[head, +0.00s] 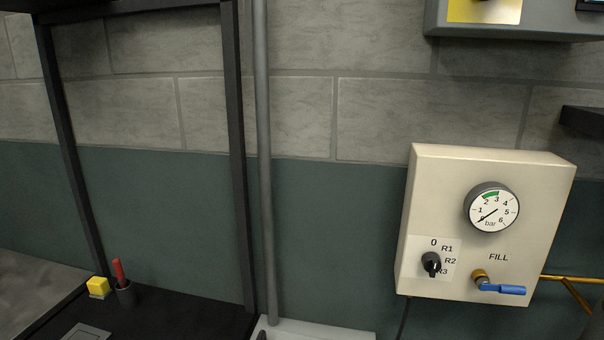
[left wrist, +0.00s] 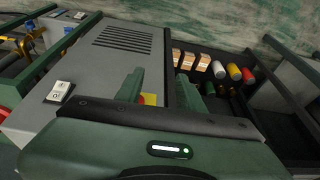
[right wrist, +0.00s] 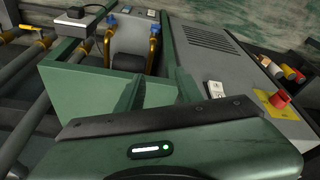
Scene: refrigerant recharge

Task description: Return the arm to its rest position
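My left gripper (left wrist: 160,88) shows in the left wrist view with its two green fingers apart and nothing seen between them. A grey cabinet lies beyond it. My right gripper (right wrist: 158,88) shows in the right wrist view, also with its fingers apart and empty, in front of a green frame. Neither gripper shows in the head view. There, a cream panel (head: 430,185) on the wall carries a pressure gauge (head: 491,209) with its needle near 0, a black selector knob (head: 431,263) and a blue FILL handle (head: 500,288) lying roughly horizontal. The knob's exact setting is hard to read.
The grey cabinet (left wrist: 110,55) has a vent and a rocker switch (left wrist: 60,91). A red button (right wrist: 280,99) on a yellow plate stands on it. Brass pipes (right wrist: 108,45) and rollers (right wrist: 25,85) lie left. Small boxes (left wrist: 195,60) and coloured cylinders (left wrist: 234,72) sit beyond the cabinet.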

